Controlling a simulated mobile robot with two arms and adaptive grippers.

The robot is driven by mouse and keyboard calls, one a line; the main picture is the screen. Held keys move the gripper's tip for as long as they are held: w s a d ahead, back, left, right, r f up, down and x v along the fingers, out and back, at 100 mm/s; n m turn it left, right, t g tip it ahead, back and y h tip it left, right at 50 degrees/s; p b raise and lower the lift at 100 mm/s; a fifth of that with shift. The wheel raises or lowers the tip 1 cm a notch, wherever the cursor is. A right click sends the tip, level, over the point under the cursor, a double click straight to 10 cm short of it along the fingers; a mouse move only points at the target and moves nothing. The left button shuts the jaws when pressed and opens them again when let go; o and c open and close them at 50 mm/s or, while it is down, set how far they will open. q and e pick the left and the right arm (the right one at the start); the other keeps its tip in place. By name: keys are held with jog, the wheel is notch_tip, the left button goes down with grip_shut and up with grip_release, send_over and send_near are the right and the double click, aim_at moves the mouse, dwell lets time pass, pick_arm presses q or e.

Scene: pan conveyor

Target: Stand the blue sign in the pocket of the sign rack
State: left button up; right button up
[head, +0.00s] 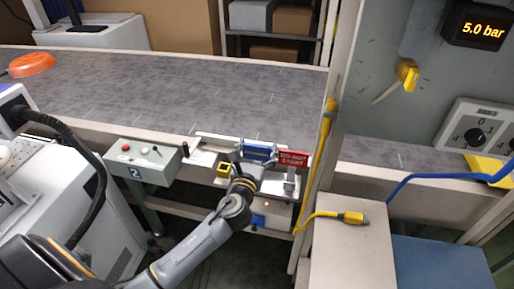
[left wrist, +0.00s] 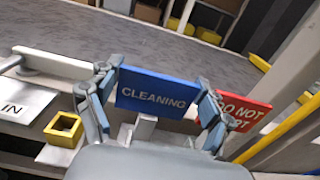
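The blue sign (head: 258,152), lettered CLEANING, is upright, slightly tilted in the left wrist view (left wrist: 157,94). My left gripper (head: 252,160) has one finger at each side edge of it; in the left wrist view (left wrist: 157,103) both fingers appear to press on the edges. A pale block (left wrist: 145,128) shows just below the sign; I cannot tell whether they touch. A red DO NOT START sign (head: 294,158) stands just right of it on a grey holder (head: 290,182). The rack's pocket cannot be made out clearly. My right gripper is not in view.
A yellow square frame (head: 223,169) sits left of the gripper, near a white IN label (left wrist: 22,100). A control box (head: 145,160) is further left. A post with a yellow hose (head: 324,140) rises at the right. The grey conveyor (head: 190,90) behind is mostly clear.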

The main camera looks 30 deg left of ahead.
pick_arm(q)
jog(key=shift+o, duration=1.4)
jog(key=v, duration=1.2)
